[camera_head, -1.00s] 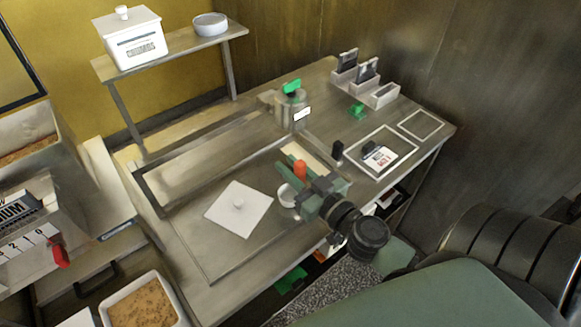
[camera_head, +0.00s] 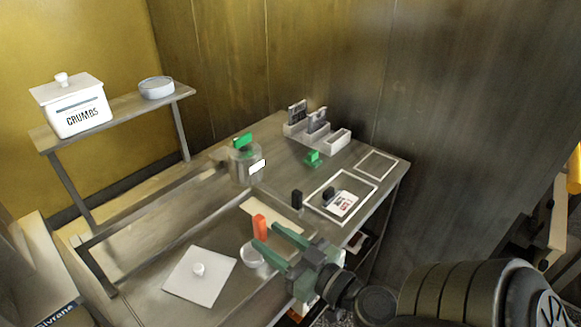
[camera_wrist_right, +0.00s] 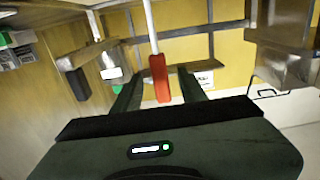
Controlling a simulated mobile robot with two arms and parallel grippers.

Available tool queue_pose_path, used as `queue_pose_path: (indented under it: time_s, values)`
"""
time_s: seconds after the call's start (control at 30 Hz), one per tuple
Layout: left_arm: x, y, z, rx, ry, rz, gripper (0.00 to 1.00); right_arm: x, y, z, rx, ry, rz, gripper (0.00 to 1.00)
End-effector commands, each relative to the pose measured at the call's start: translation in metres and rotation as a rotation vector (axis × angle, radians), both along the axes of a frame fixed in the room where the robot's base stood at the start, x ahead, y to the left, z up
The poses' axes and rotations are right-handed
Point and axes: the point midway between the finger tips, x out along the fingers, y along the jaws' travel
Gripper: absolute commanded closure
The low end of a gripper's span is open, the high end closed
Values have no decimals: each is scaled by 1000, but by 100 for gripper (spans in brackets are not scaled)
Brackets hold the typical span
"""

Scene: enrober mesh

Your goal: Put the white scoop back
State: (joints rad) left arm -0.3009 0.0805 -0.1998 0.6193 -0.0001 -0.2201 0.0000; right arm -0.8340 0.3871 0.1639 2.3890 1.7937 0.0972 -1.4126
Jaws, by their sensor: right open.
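A red handle (camera_head: 260,228) stands upright above the worktable. A white round bowl (camera_head: 252,255) shows just below it; it looks like the scoop's bowl, but the join is hidden by a finger. My right gripper (camera_head: 263,235) is open, its green fingers reaching in from the lower right on either side of the handle. In the right wrist view, the red handle (camera_wrist_right: 158,78) on its pale rod (camera_wrist_right: 150,28) appears between the two spread fingers, with gaps on both sides. My left gripper is not in view.
A white square lid with a knob (camera_head: 205,285) lies left of the gripper. A steel pot with green on top (camera_head: 245,165) and a black upright block (camera_head: 297,199) stand behind. White-outlined areas (camera_head: 376,166) lie at the right. A crumbs box (camera_head: 78,118) stands on the shelf.

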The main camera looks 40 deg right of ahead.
Motion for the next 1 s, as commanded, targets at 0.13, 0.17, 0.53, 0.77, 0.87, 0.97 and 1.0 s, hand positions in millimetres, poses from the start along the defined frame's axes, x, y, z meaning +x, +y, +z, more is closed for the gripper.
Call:
queue_pose_path:
  time_s: [0.13, 0.17, 0.53, 0.77, 0.87, 0.97, 1.0]
  values:
    - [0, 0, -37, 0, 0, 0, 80, -28, -2, -11, -2, 3, 0, 58]
    - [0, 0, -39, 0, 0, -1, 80, -32, -2, -8, -1, 2, -2, 58]
    - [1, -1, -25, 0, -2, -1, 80, -45, -6, 1, 2, 1, -7, 58]
    - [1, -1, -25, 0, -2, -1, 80, -51, -4, 1, 0, -1, -2, 58]
    - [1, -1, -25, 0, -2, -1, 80, -52, -4, 0, 0, -1, 0, 58]
    - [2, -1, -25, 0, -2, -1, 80, -52, -4, 0, -1, -1, 1, 58]
    - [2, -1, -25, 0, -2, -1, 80, -52, -4, 0, -1, -1, 1, 58]
